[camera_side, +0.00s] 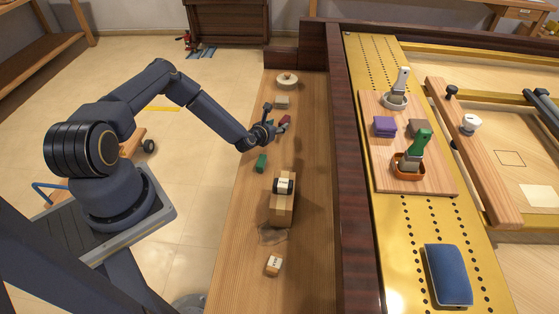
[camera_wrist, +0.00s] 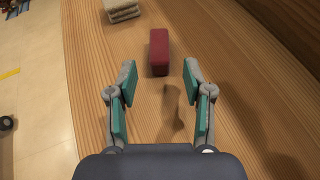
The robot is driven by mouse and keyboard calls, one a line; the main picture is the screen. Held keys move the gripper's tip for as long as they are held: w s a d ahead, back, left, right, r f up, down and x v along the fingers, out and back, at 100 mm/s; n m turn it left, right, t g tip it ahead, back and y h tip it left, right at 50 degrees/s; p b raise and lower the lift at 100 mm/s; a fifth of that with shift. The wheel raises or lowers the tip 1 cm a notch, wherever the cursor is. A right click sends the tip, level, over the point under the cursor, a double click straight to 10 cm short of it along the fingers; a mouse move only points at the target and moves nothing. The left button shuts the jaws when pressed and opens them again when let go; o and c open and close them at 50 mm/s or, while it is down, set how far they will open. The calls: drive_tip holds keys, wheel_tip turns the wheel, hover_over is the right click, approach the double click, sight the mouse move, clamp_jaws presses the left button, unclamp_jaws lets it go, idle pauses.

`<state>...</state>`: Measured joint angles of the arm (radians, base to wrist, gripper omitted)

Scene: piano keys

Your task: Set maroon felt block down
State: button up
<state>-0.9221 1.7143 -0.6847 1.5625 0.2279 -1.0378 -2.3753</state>
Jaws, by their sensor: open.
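The maroon felt block (camera_wrist: 159,52) appears to rest on the wooden keybed shelf (camera_wrist: 228,68), just beyond my fingertips in the wrist view. It also shows in the side view (camera_side: 286,119), partly beside my fingers. My gripper (camera_wrist: 161,82) is open, with its teal-padded fingers apart and nothing between them. The block lies roughly in line with the gap between the fingers, outside it. In the side view my gripper (camera_side: 273,125) is low over the shelf, close to the block.
A stack of grey felt pieces (camera_wrist: 121,9) lies beyond the block to the left. A green block (camera_side: 261,162), a wooden block with a dark roll (camera_side: 282,205) and a small labelled block (camera_side: 273,264) sit on the shelf. A dark raised rail (camera_side: 350,190) runs along its right side.

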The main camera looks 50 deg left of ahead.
drive_tip(key=v, duration=0.7)
drive_tip(key=shift+w, duration=0.1)
drive_tip(key=s+d+r+m+g+h, duration=0.1)
drive_tip(key=d+r+m+g+h, duration=0.3)
drive_tip(key=r+m, duration=0.8)
drive_tip(key=d+r+m+h, duration=0.1)
drive_tip(key=d+r+m, duration=0.5)
drive_tip(key=r+m, duration=0.55)
drive_tip(key=s+d+r+m+g+y, duration=0.1)
drive_tip(key=s+d+r+m, duration=0.1)
drive_tip(key=s+r+m, duration=0.4)
drive_tip(key=s+d+r+m+g, duration=0.1)
drive_tip(key=s+d+r+m, duration=0.2)
drive_tip(key=s+r+m, duration=0.4)
drive_tip(key=s+d+r+m, duration=0.1)
drive_tip(key=s+m, duration=0.1)
drive_tip(key=s, duration=0.5)
drive_tip(key=s+d+r+m+h, duration=0.1)
drive_tip(key=s+m, duration=0.1)
drive_tip(key=s, duration=0.5)
drive_tip(key=shift+d+r+g, duration=0.4)
